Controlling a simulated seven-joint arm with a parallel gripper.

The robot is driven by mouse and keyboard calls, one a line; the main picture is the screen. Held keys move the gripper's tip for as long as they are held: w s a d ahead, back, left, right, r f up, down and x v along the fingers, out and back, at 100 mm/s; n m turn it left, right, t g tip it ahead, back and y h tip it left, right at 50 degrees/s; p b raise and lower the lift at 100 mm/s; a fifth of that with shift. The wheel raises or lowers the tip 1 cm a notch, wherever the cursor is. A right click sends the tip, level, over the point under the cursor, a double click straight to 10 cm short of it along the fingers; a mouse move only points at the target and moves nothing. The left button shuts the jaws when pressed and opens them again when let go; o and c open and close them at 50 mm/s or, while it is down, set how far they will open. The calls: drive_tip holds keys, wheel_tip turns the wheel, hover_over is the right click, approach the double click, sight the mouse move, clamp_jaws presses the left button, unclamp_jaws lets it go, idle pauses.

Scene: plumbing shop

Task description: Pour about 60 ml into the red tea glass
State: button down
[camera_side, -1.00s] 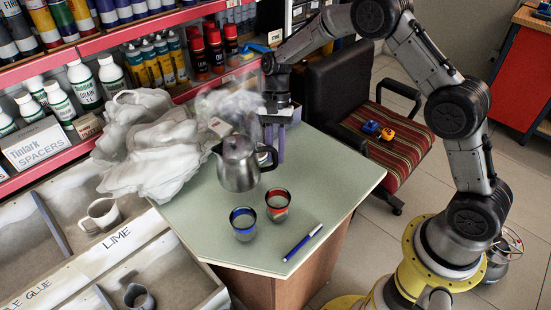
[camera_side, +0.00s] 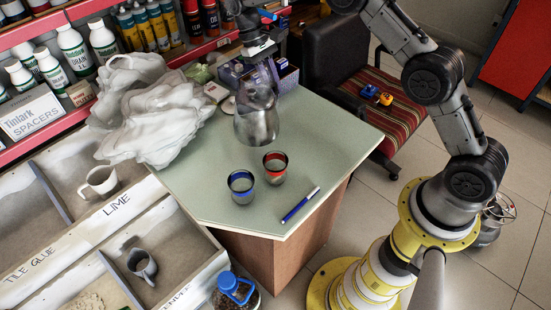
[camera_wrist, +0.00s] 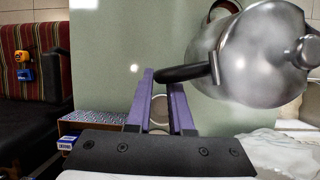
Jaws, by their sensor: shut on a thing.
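A grey metal teapot (camera_side: 257,122) is at the back of the green table in the side view. My gripper (camera_side: 262,78) is above and behind it. In the wrist view the teapot (camera_wrist: 262,55) fills the upper right, and my purple fingers (camera_wrist: 160,98) are shut on its black handle (camera_wrist: 186,73). The pot looks roughly upright and seems raised off the table. The red tea glass (camera_side: 276,168) stands in front of the pot, apart from it. A blue glass (camera_side: 241,187) stands to its front left. The spout and the glasses' fill levels are unclear.
A white crumpled plastic bag (camera_side: 155,110) covers the table's left side. A purple-grey box (camera_side: 285,78) stands at the back edge behind the pot. A blue pen (camera_side: 300,205) lies at front right. The right of the tabletop (camera_side: 335,135) is clear.

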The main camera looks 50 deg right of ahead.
drive_tip(key=w+d+f+n+t+h, duration=0.1)
drive_tip(key=w+d+f+n+h, duration=0.1)
drive_tip(key=w+d+f+n, duration=0.2)
drive_tip(key=w+f+n, duration=0.1)
drive_tip(key=w+n, duration=0.2)
drive_tip(key=w, duration=0.1)
drive_tip(key=shift+d+f+h, duration=0.25)
drive_tip(key=shift+d+h, duration=0.05)
drive_tip(key=shift+h, duration=0.1)
